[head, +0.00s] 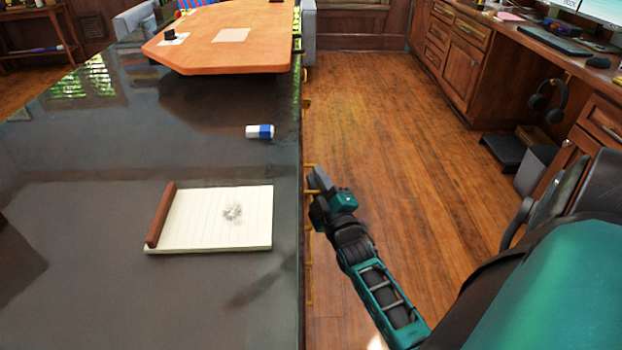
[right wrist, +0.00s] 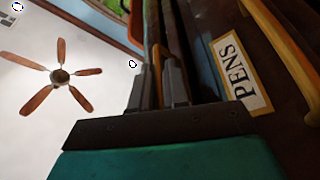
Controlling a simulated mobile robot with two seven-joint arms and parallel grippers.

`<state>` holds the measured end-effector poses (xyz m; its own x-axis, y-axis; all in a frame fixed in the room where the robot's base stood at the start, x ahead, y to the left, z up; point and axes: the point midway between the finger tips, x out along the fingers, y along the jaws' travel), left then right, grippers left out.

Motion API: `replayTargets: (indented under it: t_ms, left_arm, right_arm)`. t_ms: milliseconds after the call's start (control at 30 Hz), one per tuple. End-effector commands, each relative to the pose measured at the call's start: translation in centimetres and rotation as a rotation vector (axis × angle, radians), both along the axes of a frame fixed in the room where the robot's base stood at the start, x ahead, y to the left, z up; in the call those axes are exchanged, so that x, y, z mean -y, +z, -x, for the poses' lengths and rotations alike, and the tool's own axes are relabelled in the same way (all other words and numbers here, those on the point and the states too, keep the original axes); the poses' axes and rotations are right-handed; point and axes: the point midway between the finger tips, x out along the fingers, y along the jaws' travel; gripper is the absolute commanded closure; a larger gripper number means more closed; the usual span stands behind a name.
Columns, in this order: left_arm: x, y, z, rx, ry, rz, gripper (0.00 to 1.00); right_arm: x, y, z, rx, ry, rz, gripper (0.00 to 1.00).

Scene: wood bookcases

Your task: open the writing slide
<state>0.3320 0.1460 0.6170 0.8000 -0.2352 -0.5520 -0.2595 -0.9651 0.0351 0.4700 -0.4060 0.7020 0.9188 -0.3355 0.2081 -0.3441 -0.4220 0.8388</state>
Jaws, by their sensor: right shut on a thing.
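My right gripper (head: 316,184) is at the right side face of the dark glossy desk (head: 90,210), just below its top edge. In the right wrist view the fingers of this gripper (right wrist: 160,82) are shut on a thin brass handle (right wrist: 157,62). Only part of this handle shows between the fingers. In the head view a brass handle (head: 310,166) sticks out beside the gripper's tip. I cannot make out the writing slide's panel or tell how far out it is. My left gripper is not in view.
A notepad (head: 215,218) and a blue-and-white eraser (head: 260,131) lie on the desk. In the right wrist view a "PENS" label (right wrist: 240,72) and another brass handle (right wrist: 285,55) are beside the gripper. Open wood floor (head: 410,130) lies right of the desk. Cabinets (head: 465,50) line the far right.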

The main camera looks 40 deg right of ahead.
Motion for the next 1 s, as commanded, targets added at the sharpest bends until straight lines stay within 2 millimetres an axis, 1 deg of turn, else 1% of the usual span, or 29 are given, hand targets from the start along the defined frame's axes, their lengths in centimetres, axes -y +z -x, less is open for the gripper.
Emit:
replayTargets:
  t_ms: [33, 167, 400, 600, 700, 833, 1000]
  left_arm:
    - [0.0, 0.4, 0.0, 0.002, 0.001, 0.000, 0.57]
    - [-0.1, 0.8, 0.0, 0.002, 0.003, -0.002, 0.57]
    - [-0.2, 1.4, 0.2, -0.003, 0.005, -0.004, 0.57]
    - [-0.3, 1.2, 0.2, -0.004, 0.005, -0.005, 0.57]
    - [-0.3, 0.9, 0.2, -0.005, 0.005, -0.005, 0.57]
    - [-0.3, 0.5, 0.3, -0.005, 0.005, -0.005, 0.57]
    - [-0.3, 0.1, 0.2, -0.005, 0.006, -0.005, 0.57]
  right_arm:
    - [0.9, 0.2, 0.7, -0.002, -0.002, 0.005, 1.00]
    - [3.6, 0.4, 2.9, -0.004, -0.002, 0.008, 1.00]
    - [9.9, 0.2, 8.2, -0.006, -0.003, 0.008, 1.00]
    - [15.0, 0.1, 12.5, -0.002, -0.004, 0.006, 1.00]
    - [17.2, 0.1, 14.3, 0.000, -0.003, 0.005, 1.00]
    - [19.5, 0.1, 16.3, -0.001, -0.004, 0.003, 1.00]
    - [21.5, 0.2, 18.0, 0.002, -0.003, 0.004, 1.00]
